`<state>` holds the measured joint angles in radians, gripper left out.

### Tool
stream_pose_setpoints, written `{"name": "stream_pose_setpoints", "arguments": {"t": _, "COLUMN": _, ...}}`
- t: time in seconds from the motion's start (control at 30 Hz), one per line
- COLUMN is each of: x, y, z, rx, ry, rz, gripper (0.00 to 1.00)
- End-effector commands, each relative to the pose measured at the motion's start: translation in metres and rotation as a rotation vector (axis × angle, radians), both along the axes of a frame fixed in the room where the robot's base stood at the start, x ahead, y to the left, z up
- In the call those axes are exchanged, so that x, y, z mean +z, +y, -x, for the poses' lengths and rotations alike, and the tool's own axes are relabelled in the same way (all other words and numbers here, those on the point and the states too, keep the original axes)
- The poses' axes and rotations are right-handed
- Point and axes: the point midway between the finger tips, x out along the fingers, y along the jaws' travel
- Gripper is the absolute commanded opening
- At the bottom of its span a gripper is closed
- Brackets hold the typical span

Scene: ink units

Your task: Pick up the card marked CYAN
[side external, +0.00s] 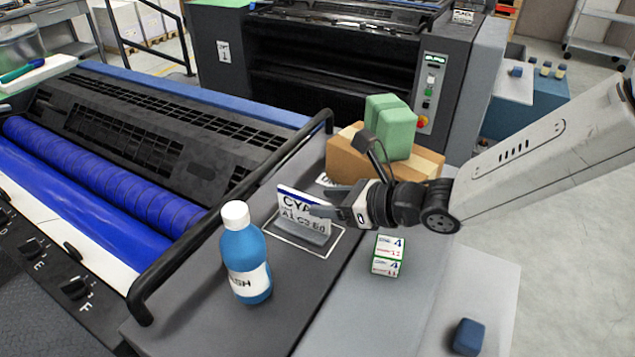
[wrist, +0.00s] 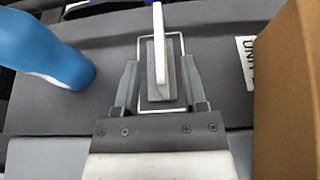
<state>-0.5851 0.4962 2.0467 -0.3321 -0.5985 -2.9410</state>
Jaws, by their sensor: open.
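The card marked CYAN (side external: 297,203) stands upright in a small grey holder inside a white outline on the dark ledge. In the wrist view the card (wrist: 159,50) shows edge-on, rising from the grey holder (wrist: 151,85). My gripper (side external: 322,212) is at the card's right side, with its near finger partly in front of the printed face. In the wrist view my gripper (wrist: 158,80) is open, with one finger on each side of the holder and card, and gaps show between them.
A blue bottle with a white cap (side external: 246,260) stands left of the card. A cardboard box (side external: 347,160) with green blocks (side external: 391,125) on it is behind my gripper. A small white-and-green box (side external: 387,256) stands in front. A black rail (side external: 205,240) runs along the ledge's left.

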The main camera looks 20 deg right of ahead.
Motion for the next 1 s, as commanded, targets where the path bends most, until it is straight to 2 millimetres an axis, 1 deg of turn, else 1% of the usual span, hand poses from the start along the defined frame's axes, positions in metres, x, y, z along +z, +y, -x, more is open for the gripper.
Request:
{"name": "stream_pose_setpoints", "arguments": {"t": 0.2, "x": -0.01, "y": 0.015, "z": -0.014, "rx": 0.001, "ry": 0.002, "rz": 0.001, "gripper": 0.54}}
{"name": "stream_pose_setpoints", "arguments": {"t": 0.4, "x": -0.015, "y": 0.024, "z": -0.023, "rx": 0.002, "ry": 0.001, "rz": 0.0, "gripper": 0.54}}
{"name": "stream_pose_setpoints", "arguments": {"t": 0.97, "x": -0.015, "y": 0.025, "z": -0.024, "rx": 0.001, "ry": 0.001, "rz": 0.0, "gripper": 0.54}}
{"name": "stream_pose_setpoints", "arguments": {"t": 1.0, "x": -0.015, "y": 0.025, "z": -0.024, "rx": 0.001, "ry": 0.001, "rz": 0.0, "gripper": 0.45}}
